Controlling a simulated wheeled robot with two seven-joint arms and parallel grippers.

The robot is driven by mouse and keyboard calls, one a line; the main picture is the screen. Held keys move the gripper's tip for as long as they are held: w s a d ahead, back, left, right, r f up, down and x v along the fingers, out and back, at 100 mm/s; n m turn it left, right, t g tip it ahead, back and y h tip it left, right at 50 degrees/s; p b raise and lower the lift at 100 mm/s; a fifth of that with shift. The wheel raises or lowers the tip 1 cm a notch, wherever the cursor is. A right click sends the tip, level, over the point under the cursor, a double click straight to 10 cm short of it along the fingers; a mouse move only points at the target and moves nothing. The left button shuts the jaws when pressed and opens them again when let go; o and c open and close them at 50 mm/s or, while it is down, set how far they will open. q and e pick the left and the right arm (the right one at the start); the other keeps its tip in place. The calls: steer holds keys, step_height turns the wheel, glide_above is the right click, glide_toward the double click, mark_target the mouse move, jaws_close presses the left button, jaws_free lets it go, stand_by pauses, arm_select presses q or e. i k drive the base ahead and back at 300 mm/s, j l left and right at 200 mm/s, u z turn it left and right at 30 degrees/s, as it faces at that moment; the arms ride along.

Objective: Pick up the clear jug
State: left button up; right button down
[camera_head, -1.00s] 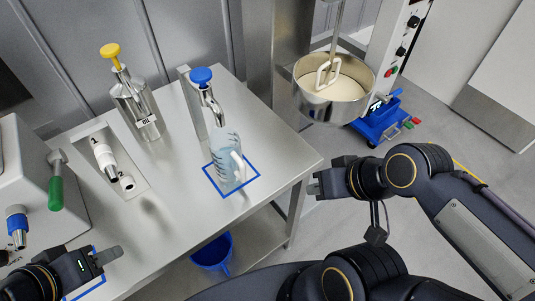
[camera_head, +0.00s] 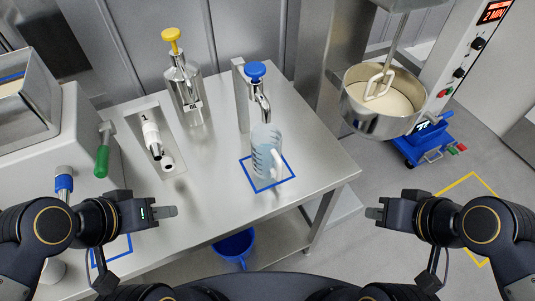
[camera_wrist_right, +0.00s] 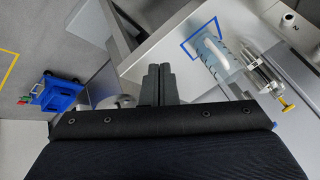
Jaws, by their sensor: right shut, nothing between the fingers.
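The clear jug (camera_head: 264,155) stands upright on the steel table, inside a blue square outline (camera_head: 258,188) and below the blue-topped dispenser (camera_head: 255,72). Its handle faces right and toward me. It also shows in the right wrist view (camera_wrist_right: 212,55). My right gripper (camera_head: 374,213) is shut and empty, off the table's right edge, to the right of the jug and nearer to me. Its closed fingers show in the right wrist view (camera_wrist_right: 159,80). My left gripper (camera_head: 170,211) is over the table's front left part, apart from the jug; its fingers appear together.
A yellow-topped oil dispenser (camera_head: 184,85) stands behind left of the jug. A machine with a green lever (camera_head: 103,150) is at the left. A mixer bowl (camera_head: 383,100) is at the back right. The steel table (camera_head: 215,205) is bare in front of the jug.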

mark_target(266, 139)
steer(key=k+l+u, duration=0.1)
steer(key=u, duration=0.35)
steer(key=k+l+u, duration=0.1)
steer(key=u, duration=0.3)
steer(key=k+l+u, duration=0.1)
steer(key=u, duration=0.35)
